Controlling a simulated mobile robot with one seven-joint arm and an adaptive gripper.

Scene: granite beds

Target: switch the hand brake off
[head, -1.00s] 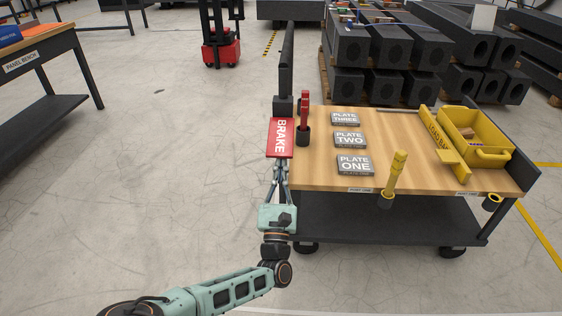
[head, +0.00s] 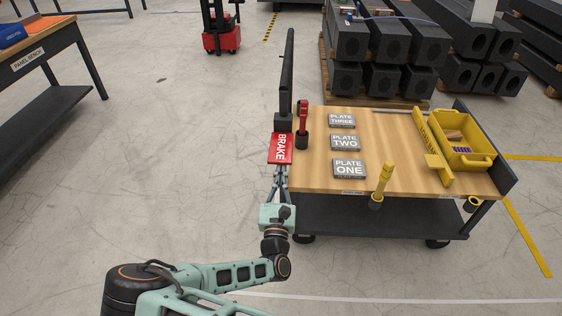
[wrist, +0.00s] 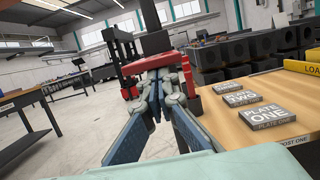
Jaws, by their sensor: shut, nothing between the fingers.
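The red BRAKE plate (head: 280,148) is at the left edge of the wood-topped cart (head: 400,160). A red upright handle (head: 303,117) with a dark base stands just right of the plate; it also shows in the wrist view (wrist: 187,76). My gripper (head: 281,170) is shut and empty, its tips at the near lower edge of the BRAKE plate. In the wrist view my closed fingers (wrist: 156,78) reach up to the red plate's edge (wrist: 131,68). I cannot tell whether the tips touch it. My fingers hide part of the plate there.
Plates ONE (head: 349,168), TWO (head: 345,142) and THREE (head: 341,119) lie on the cart. A dark post (head: 287,75) rises behind the BRAKE plate. Floor left of the cart is clear.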

